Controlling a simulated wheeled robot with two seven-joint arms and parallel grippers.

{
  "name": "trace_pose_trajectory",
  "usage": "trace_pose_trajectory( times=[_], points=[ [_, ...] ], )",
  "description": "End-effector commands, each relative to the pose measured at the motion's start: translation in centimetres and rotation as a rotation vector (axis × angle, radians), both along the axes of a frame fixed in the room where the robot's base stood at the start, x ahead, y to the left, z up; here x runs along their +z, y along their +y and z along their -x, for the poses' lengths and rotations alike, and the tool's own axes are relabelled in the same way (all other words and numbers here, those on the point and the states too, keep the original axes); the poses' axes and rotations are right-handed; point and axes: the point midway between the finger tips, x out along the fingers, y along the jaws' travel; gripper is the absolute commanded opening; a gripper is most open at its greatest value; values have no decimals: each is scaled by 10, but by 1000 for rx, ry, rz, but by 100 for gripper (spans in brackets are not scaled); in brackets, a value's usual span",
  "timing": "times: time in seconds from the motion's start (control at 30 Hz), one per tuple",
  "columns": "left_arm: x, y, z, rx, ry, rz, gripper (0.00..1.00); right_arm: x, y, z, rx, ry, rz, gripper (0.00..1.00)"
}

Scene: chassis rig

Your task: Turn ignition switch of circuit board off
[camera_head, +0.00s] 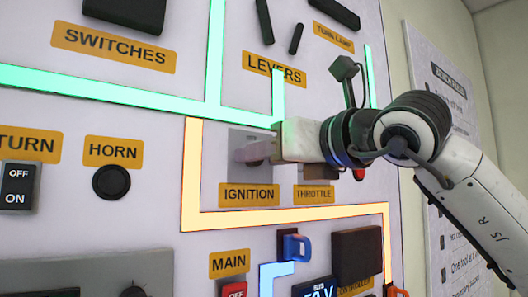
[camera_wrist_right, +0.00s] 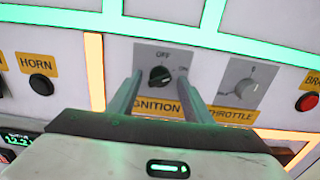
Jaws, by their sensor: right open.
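The ignition switch (camera_wrist_right: 160,76) is a black round knob on a grey plate (camera_head: 250,176), with "OFF" printed above it. In the wrist view it sits between my right gripper's two fingers (camera_wrist_right: 160,80). I cannot tell clearly which way the knob points, nor whether the fingers touch it. In the head view my right gripper (camera_head: 243,153) reaches in from the right in front of the ignition plate and hides the knob. The right fingers are apart with nothing held. The yellow "IGNITION" label (camera_head: 249,195) is just below. My left gripper is not in view.
The throttle dial (camera_wrist_right: 245,86) is close to the right of the ignition plate. The horn button (camera_head: 111,182) is to the left. A lever (camera_head: 345,70) juts out above my right wrist. A blue switch (camera_head: 293,247) is below on the upright board.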

Motion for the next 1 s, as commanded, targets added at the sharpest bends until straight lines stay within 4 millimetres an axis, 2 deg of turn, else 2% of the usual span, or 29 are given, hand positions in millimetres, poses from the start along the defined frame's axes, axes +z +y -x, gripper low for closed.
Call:
trace_pose_trajectory(
  times=[0.33, 0.57, 0.6, 1.0],
  points=[
    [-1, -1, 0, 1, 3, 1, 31, -1, 4, -4, 0, 1, 1, 46],
    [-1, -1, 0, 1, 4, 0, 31, -1, 3, -4, 1, 1, 1, 9],
    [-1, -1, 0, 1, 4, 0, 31, -1, 3, -4, 1, 1, 1, 7],
    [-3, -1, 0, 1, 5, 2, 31, -1, 3, -5, 0, -51, 72, 7]
  ],
)
